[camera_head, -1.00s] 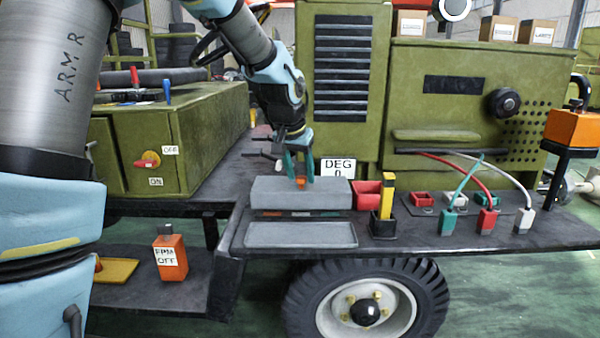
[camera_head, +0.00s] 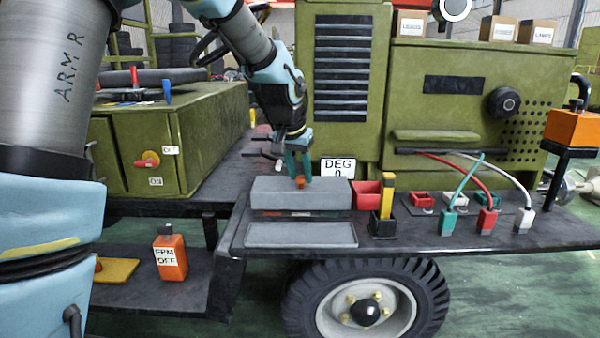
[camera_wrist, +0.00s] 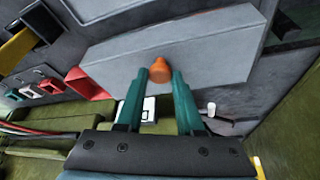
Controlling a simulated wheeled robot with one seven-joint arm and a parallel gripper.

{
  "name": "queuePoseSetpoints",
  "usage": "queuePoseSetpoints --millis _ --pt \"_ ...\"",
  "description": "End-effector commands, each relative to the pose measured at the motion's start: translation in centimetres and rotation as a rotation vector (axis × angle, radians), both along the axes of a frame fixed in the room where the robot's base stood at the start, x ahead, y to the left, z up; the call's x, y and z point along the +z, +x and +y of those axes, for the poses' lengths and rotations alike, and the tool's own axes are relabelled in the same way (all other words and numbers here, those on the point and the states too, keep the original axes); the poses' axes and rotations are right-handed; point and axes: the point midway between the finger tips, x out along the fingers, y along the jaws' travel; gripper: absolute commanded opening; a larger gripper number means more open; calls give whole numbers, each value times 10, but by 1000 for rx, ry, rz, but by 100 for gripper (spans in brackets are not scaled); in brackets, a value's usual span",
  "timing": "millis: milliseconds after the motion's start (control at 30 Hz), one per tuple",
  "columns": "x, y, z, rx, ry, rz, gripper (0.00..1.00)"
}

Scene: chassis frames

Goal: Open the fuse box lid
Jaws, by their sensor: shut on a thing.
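The fuse box has a long grey lid (camera_head: 325,194) with a small orange knob (camera_head: 300,183) on top. In the wrist view my gripper's fingertips (camera_wrist: 160,78) sit on either side of the knob.
A shallow grey tray (camera_head: 300,235) lies in front of the box. A red bin (camera_head: 367,194) and a yellow block (camera_head: 387,195) in a black holder stand to the right. A DEG sign (camera_head: 338,167) stands behind. Coloured cable plugs (camera_head: 487,221) are farther right.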

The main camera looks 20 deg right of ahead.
Motion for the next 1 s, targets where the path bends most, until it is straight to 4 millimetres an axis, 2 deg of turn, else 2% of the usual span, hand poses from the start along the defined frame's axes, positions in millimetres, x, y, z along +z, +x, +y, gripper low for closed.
queuePoseSetpoints --millis 567,1000 --pt "1 0 0 0 1 2 0" --pt "20 9 -5 1 54 120 0"
